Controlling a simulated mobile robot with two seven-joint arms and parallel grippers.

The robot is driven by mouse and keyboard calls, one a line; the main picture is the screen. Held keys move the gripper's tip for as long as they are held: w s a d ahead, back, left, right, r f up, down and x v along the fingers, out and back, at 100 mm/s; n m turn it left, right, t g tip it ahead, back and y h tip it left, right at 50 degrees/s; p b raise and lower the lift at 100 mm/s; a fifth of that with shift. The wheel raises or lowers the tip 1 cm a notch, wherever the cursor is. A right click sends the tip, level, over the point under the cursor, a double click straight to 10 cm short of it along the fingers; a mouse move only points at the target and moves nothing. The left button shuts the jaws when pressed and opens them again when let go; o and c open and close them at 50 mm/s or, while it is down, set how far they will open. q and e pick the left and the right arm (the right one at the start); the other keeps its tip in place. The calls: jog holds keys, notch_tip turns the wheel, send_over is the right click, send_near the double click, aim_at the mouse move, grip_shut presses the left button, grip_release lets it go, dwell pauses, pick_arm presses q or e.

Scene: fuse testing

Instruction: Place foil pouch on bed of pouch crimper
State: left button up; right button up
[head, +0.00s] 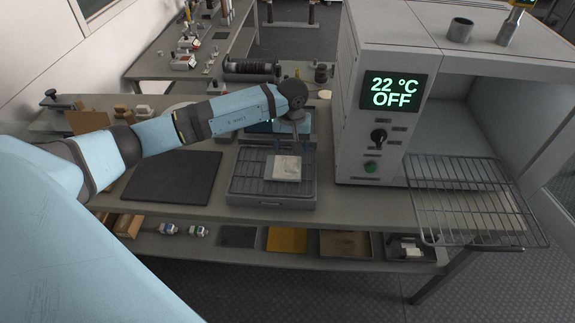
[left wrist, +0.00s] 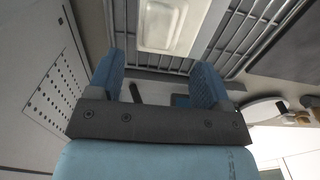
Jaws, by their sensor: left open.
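The foil pouch (head: 287,168) is a pale, flat, squarish packet. It lies on the dark slatted bed of the pouch crimper (head: 245,187), right of the bed's middle. The left wrist view shows the pouch (left wrist: 168,24) at the top, on the slats (left wrist: 235,35). My left gripper (head: 293,148) hangs just behind the pouch in the head view. In the left wrist view its two blue fingers (left wrist: 157,68) are apart with nothing between them, and the pouch lies beyond their tips. My right gripper is not in view.
A grey oven (head: 372,140) reading 22 °C OFF stands right of the crimper, with a wire rack (head: 470,195) sticking out of it. A dark mat (head: 172,178) lies left of the crimper. Trays (head: 287,240) sit on the shelf below.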

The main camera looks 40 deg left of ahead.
aim_at(292, 163)
pick_arm(q)
jog(key=shift+f, duration=0.85)
jog(key=f, duration=0.1)
jog(key=f+p, duration=0.1)
jog(key=f, duration=0.1)
jog(key=f+p, duration=0.1)
jog(key=shift+s+d+f, duration=0.2)
jog(key=shift+d+f, duration=0.05)
jog(key=shift+f, duration=0.5)
jog(key=c, duration=1.1)
jog(key=shift+r, duration=0.1)
jog(key=shift+c, duration=0.2)
notch_tip(292, 163, up, 19)
jog(key=b, duration=0.3)
jog(key=s+d+f+m+p, duration=0.2)
jog(key=s+d+m, duration=0.4)
jog(key=s+d, duration=0.5)
jog(key=shift+d+f+p, duration=0.15)
jog(key=shift+d+p, duration=0.4)
jog(key=shift+p, duration=0.25)
